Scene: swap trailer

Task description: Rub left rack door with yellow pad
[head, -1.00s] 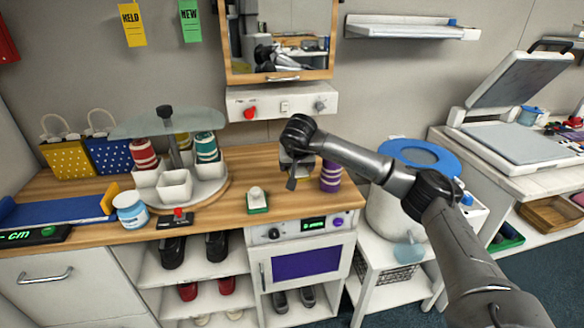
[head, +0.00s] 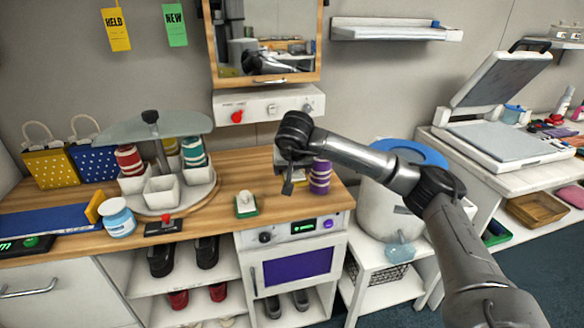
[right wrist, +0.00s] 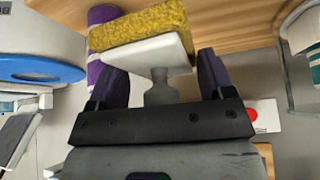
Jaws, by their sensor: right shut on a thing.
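My right gripper (head: 290,172) is above the wooden counter, beside a purple striped cup. In the right wrist view (right wrist: 160,80) it is shut on the white handle of the yellow pad (right wrist: 145,30), a rough yellow block on a white plate. A wood-framed mirrored door (head: 265,40) hangs on the wall above. A white door with a purple panel (head: 297,266) is below the counter. I cannot tell which is the left rack door. My left gripper is not in view.
A round carousel (head: 180,195) with cups and a glass top stands left on the counter. A green pad with a white handle (head: 246,205) sits in front. A white drum with a blue rim (head: 395,205) stands right.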

